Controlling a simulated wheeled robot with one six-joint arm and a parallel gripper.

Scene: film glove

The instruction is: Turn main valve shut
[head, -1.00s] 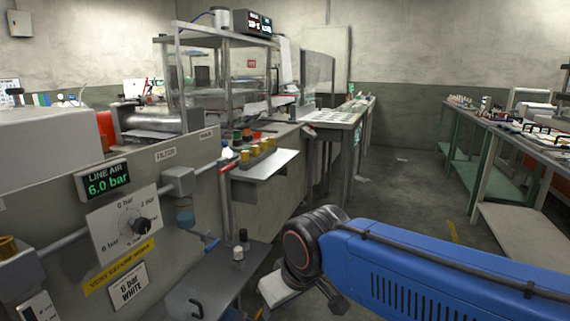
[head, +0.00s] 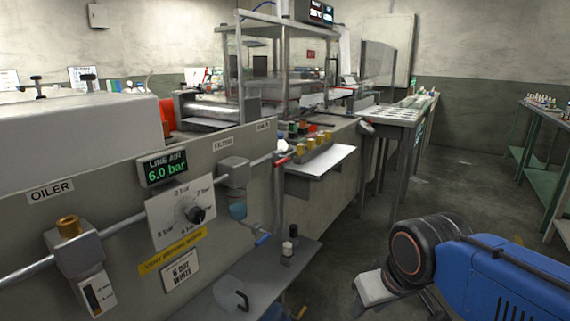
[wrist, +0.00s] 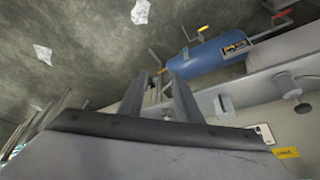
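A red-handled lever (head: 283,160) sits on the air pipe at the right end of the grey panel in the head view; I cannot tell for certain that it is the main valve. The line air display (head: 167,168) reads 6.0 bar. A black knob (head: 195,214) sits on the white dial plate below it. In the wrist view a blue tank (wrist: 205,58) has a yellow handle (wrist: 203,29) on it, and a red handle (wrist: 281,18) shows at the top right. My gripper (wrist: 160,78) is open and empty, its two fingers apart and touching nothing visible.
The oiler (head: 75,245) and filter (head: 235,172) sit on the panel's pipe. A low grey shelf (head: 262,275) with small bottles juts out below the panel. A green bench (head: 540,165) stands at the right. The floor (head: 450,185) between is mostly clear, with paper scraps.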

